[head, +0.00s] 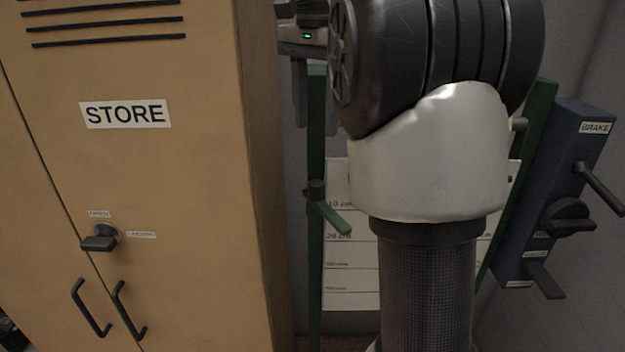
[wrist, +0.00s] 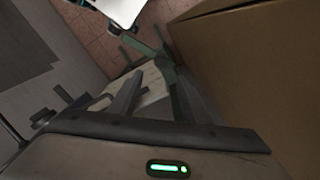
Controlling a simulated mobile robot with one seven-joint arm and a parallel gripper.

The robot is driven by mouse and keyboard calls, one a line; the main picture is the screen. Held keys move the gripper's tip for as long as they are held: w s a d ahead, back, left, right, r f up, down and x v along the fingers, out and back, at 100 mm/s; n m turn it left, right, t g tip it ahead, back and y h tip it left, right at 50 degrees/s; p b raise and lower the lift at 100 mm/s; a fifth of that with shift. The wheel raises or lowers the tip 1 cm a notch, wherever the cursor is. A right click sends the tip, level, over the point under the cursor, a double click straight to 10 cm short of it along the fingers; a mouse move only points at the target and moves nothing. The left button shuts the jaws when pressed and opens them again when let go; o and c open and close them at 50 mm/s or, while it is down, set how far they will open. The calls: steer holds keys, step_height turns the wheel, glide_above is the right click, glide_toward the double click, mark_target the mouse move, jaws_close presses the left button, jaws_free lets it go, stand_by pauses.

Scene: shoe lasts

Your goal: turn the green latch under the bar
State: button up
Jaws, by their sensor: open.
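The green latch (head: 332,217) is a short lever on a dark pivot on the left green post (head: 316,160). In the head view it slants down to the right. It also shows in the wrist view (wrist: 148,47), beyond my fingertips. My gripper (head: 316,126) is above the latch, pointing down, with its fingers on either side of the post. In the wrist view my gripper (wrist: 160,75) shows both fingers spread. My arm hides the middle of the green frame and any bar there.
A tan cabinet (head: 150,190) marked STORE, with a dark knob (head: 102,237) and two handles, stands close on the left. A white lined board (head: 350,270) is behind the post. A blue BRAKE panel (head: 560,190) with black levers is on the right.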

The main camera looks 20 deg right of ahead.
mark_target(315, 183)
step_height(315, 183, down, 13)
steer(key=shift+r+b, duration=0.1)
steer(key=shift+b, duration=0.7)
jaws_close()
